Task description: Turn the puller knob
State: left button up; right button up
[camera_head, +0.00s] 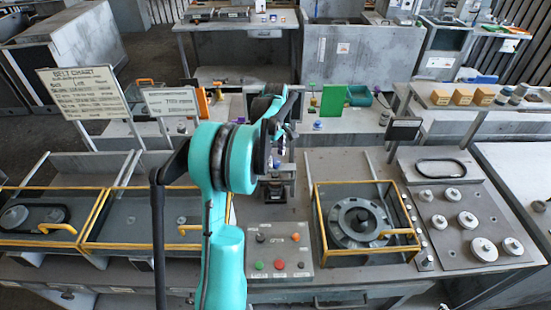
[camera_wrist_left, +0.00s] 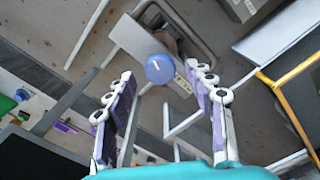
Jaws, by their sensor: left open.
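A round blue knob (camera_wrist_left: 160,69) with a white pointer line shows in the left wrist view, near the middle. It sits in front of a grey metal frame. My left gripper (camera_wrist_left: 160,75) is open, with one purple-and-white finger on each side of the knob in the picture. Its fingers look apart from the knob; how far the knob lies beyond the tips I cannot tell. In the head view my teal left arm reaches up the middle and hides much of the bench behind it; the knob cannot be made out there. My right gripper is in neither view.
A control panel (camera_head: 279,277) with coloured buttons lies right of my arm. A yellow-railed bay with a round flange (camera_head: 359,224) and a plate with several grey knobs (camera_head: 484,249) stand further right. A belt chart sign (camera_head: 83,94) and railed trays are at left.

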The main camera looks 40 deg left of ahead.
pick_arm(q)
jog(key=shift+f, duration=0.65)
jog(key=c, duration=1.2)
jog(key=shift+o, duration=0.2)
